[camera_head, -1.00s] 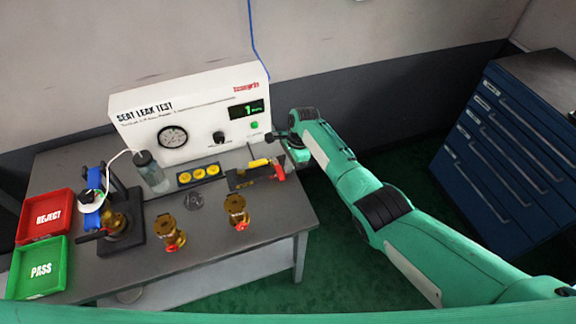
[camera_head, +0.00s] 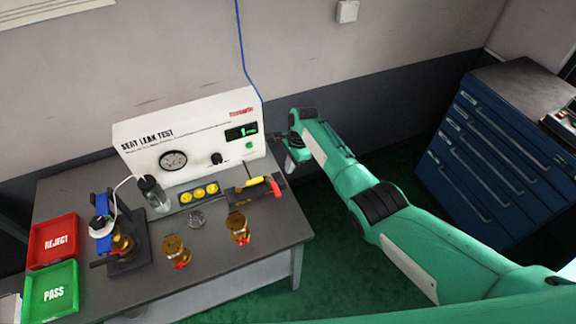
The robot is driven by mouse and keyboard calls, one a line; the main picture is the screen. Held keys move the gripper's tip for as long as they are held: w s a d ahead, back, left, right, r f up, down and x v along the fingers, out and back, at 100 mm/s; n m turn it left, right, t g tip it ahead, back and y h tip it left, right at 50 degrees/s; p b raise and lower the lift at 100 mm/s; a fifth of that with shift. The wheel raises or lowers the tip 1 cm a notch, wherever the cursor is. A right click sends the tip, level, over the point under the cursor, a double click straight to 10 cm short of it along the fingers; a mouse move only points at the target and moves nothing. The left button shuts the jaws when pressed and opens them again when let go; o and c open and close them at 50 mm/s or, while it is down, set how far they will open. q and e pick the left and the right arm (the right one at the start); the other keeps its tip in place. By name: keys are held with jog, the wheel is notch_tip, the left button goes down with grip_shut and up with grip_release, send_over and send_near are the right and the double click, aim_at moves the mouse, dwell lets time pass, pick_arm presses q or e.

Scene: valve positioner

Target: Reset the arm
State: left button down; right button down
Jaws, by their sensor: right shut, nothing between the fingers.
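My right arm reaches in from the lower right, and its gripper (camera_head: 279,139) is at the right end of the white seat leak tester (camera_head: 190,140), near the table's right edge. The right gripper is shut and holds nothing. It is small and partly hidden by its own wrist. My left arm and gripper are out of view.
The grey table (camera_head: 80,185) holds two brass valves (camera_head: 176,251) (camera_head: 237,227), a clamp fixture (camera_head: 120,238), a bottle (camera_head: 153,193), a tool rack (camera_head: 258,190), a red REJECT tray (camera_head: 52,262) and a green PASS tray (camera_head: 48,307). A blue drawer cabinet (camera_head: 490,160) stands right.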

jog(key=shift+s+f, duration=0.1)
dwell(0.3)
jog(key=s+d+f+n+t, duration=0.1)
jog(key=s+d+f+n, duration=0.25)
jog(key=s, duration=0.55)
jog(key=s+d+f+n+t, duration=0.1)
jog(key=s+d+f+n, duration=0.2)
jog(key=s, duration=0.7)
jog(key=s+d+r+n+t+h, duration=0.1)
jog(key=s+d+r+n, duration=0.45)
jog(key=s, duration=0.65)
jog(key=s+d+r+n+t+h, duration=0.1)
jog(key=s+d+r+n+t, duration=0.15)
jog(key=s+d+r, duration=0.55)
jog(key=s+a+f+g+b, duration=0.1)
jog(key=s+f+b, duration=0.15)
jog(key=f, duration=1.45)
jog(key=s+a+f+g+b, duration=0.1)
jog(key=f+b, duration=0.3)
jog(key=f, duration=1.4)
jog(key=s+d+f+b, duration=0.2)
jog(key=s+f, duration=0.7)
jog(key=f, duration=0.4)
jog(key=s+d+f+g+b, duration=0.1)
jog(key=s+f+b, duration=0.2)
jog(key=s+f, duration=0.7)
notch_tip(320, 180, down, 3)
jog(key=shift+s+d+f+n+h+b, duration=0.1)
jog(key=shift+s+d+n+h+b, duration=0.1)
jog(key=shift+d+n+h+b, duration=0.2)
